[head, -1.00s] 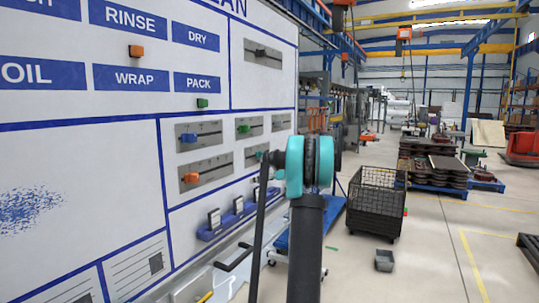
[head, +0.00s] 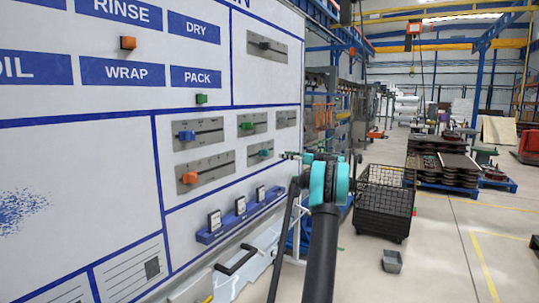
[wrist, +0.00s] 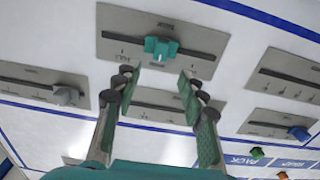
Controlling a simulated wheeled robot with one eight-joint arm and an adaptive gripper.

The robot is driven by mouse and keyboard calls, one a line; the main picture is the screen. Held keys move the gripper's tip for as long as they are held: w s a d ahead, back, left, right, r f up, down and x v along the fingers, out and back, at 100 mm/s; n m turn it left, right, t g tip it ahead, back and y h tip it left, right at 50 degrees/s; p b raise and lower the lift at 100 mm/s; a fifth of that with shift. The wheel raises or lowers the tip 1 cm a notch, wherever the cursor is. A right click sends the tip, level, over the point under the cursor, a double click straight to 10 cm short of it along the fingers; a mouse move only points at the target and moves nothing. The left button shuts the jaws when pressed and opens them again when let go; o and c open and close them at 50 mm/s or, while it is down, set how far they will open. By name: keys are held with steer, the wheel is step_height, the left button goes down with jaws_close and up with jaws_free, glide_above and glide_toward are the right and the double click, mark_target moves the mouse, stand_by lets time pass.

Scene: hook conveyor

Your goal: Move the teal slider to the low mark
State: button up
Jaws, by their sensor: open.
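The teal slider (head: 265,152) is a small knob on a slotted grey plate (head: 253,160) on the white wall board. In the wrist view the teal slider (wrist: 160,48) sits near the middle of its slot, and the plate (wrist: 112,20) carries tick marks and lettering too small to read. My gripper (wrist: 160,82) is open, with its two fingers spread to either side below the knob and nothing between them. In the head view my gripper (head: 296,156) is just right of the teal plate, pointing at the board.
Neighbouring plates carry a green slider (head: 247,126), a blue slider (head: 187,135) and an orange slider (head: 189,178). A blue rail (head: 238,219) and a black handle (head: 237,259) lie below. A black wire cart (head: 385,203) and a grey bin (head: 391,261) stand on the floor.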

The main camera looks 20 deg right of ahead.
mark_target(265, 153)
steer(key=x, duration=1)
steer(key=shift+w+a, duration=0.1)
steer(key=shift+a, duration=0.05)
steer(key=shift+c, duration=0.4)
jaws_close()
